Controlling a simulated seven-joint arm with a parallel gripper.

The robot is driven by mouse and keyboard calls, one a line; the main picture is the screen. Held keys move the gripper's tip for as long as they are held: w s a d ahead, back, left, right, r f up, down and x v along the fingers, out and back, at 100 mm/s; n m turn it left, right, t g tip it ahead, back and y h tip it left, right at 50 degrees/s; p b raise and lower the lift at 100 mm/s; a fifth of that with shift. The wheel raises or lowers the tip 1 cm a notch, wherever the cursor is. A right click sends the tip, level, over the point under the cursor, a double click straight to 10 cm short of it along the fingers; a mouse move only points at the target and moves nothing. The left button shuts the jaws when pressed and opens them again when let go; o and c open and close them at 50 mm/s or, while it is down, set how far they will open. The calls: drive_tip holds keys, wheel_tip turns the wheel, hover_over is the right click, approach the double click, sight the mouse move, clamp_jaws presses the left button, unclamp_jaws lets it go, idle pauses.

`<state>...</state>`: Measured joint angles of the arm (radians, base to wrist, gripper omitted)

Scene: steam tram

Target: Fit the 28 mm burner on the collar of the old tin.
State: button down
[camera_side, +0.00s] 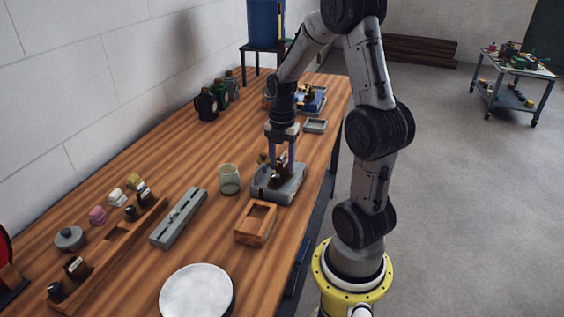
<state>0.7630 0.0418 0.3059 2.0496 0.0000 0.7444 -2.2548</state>
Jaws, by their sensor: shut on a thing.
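My gripper (281,171) points straight down over a grey rounded block (290,192) near the right edge of the bench. Its two purple fingers are shut on a small dark piece (279,180), which appears to be the burner. The piece is low, at the top of the grey block; I cannot tell whether it touches. The grey block may be the old tin or a base that holds it. The collar cannot be made out, as the fingers and the held piece cover that spot. A small brass-coloured part (263,158) shows just left of the fingers.
A wooden tray (247,235) and a grey slotted block (179,217) lie nearer the camera. A pale green cup (229,180) stands left of my gripper. A wooden rack (117,234) holds small dark pieces. A round white disc (196,293) lies in front. Dark bottles (206,105) stand behind.

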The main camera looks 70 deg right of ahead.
idle(0.3)
drive_tip(key=shift+c, duration=1.1)
unclamp_jaws()
drive_tip(key=shift+f, duration=0.1)
wheel_tip(320, 180, up, 14)
